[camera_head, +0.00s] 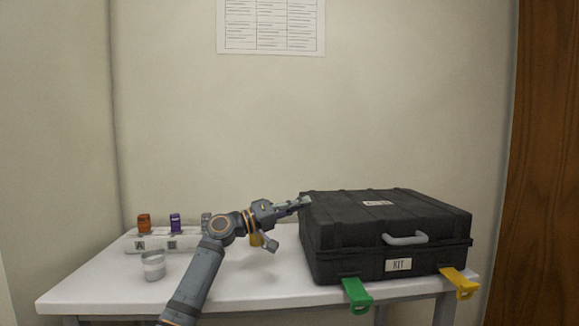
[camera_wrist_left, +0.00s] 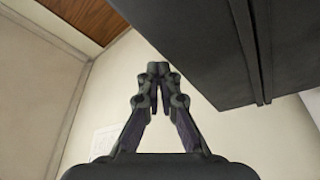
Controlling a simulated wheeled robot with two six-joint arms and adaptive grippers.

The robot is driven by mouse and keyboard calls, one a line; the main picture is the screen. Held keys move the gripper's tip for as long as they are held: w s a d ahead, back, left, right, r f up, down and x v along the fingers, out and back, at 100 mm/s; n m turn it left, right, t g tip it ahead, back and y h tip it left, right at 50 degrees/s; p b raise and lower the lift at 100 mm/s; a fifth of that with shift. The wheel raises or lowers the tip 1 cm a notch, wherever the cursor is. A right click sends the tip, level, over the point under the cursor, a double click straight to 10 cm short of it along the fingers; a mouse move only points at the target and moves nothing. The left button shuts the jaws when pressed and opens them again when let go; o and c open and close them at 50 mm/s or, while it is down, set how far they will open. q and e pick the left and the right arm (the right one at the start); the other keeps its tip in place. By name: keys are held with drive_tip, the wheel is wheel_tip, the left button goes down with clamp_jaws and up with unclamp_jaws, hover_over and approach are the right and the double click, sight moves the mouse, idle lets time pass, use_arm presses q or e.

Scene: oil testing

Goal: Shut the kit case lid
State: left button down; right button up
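The black kit case (camera_head: 375,240) stands on the right part of the white table. Its lid (camera_head: 345,205) lies down over the base; I cannot tell whether the seam is fully closed. A grey handle (camera_head: 405,239) and a KIT label are on its front. A green latch (camera_head: 356,295) and a yellow latch (camera_head: 460,283) stick out from the lower front, swung open. My left gripper (camera_head: 304,201) is at the lid's left edge; contact is unclear. In the left wrist view its fingers (camera_wrist_left: 158,70) are together and empty, beside the dark case (camera_wrist_left: 215,45). My right gripper is out of view.
A white rack (camera_head: 150,243) with an orange-capped and a purple-capped vial stands at the table's left. A clear cup (camera_head: 153,265) is in front of it. A wall is behind.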

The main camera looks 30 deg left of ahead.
use_arm(q)
drive_tip(key=shift+d+f, duration=0.1)
drive_tip(key=shift+f, duration=0.55)
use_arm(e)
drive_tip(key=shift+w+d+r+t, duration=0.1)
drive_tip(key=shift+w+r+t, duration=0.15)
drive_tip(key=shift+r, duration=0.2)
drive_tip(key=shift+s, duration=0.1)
use_arm(q)
drive_tip(key=r+v, duration=0.1)
drive_tip(key=v, duration=1.1)
drive_tip(key=shift+r, duration=0.1)
drive_tip(key=shift+s, duration=0.1)
